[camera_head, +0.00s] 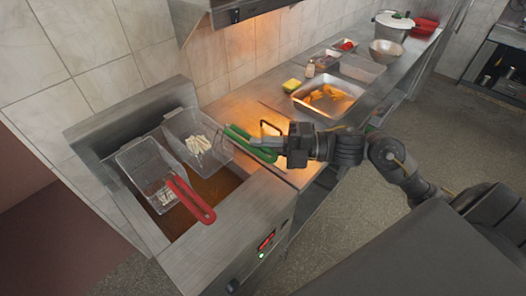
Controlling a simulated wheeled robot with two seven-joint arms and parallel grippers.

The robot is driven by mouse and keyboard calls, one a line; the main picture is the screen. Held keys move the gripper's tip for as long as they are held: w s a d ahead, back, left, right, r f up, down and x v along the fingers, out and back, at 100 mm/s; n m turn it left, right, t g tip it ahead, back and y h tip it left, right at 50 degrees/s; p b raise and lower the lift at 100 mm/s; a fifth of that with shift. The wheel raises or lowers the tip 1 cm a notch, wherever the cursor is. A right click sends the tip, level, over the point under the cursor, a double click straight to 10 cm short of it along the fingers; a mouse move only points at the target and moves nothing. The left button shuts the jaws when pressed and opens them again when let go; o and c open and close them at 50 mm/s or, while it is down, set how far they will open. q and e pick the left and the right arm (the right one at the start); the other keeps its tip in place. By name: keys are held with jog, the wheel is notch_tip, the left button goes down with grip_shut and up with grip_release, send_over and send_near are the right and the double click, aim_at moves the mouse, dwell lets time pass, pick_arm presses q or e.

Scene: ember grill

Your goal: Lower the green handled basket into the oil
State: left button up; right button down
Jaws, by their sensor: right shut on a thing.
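The green handled basket (189,130) is a wire mesh basket with pale fries inside. It is at the fryer's right side, and its green handle (248,143) points right. My right gripper (268,141) is shut on the green handle. The oil (215,186) is brown and shows in the fryer well in front of the baskets. The exact gap between the green handled basket and the oil is hard to tell. A second mesh basket (143,165) with a red handle (191,199) is on the left, also with some fries. My left gripper is not in view.
A metal tray of golden food (327,97) stands on the counter to the right, with a yellow sponge (292,85) and a small bottle (310,69) near it. Bowls and a lidded pot (393,25) are farther back. A hood hangs above the counter.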

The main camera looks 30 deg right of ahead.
notch_tip(320, 180, down, 21)
jog(key=b, duration=1.7)
jog(key=shift+f, duration=0.1)
notch_tip(320, 180, down, 2)
jog(key=shift+f+b, duration=0.1)
jog(key=shift+b, duration=0.85)
jog(key=shift+f, duration=0.1)
jog(key=shift+f+b, duration=0.75)
jog(key=shift+b, duration=0.05)
jog(key=c, duration=1.4)
grip_release()
jog(key=shift+s, duration=0.1)
jog(key=shift+o, duration=0.2)
